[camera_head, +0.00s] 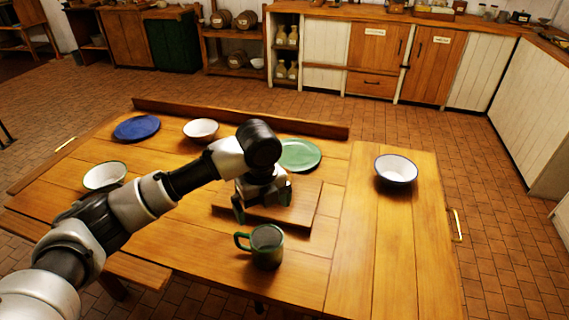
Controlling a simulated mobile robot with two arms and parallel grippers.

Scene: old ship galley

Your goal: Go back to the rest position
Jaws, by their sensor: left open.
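My left arm reaches in from the lower left over the wooden table (205,240). My left gripper (262,204) points down above a wooden board (305,205); it is open and I see nothing between its fingers. A green mug (267,247) stands upright just in front of the board, its handle to the left, apart from the gripper. My right gripper is not in view.
A raised ledge (240,117) runs along the back. Cabinets (375,50) stand beyond open floor.

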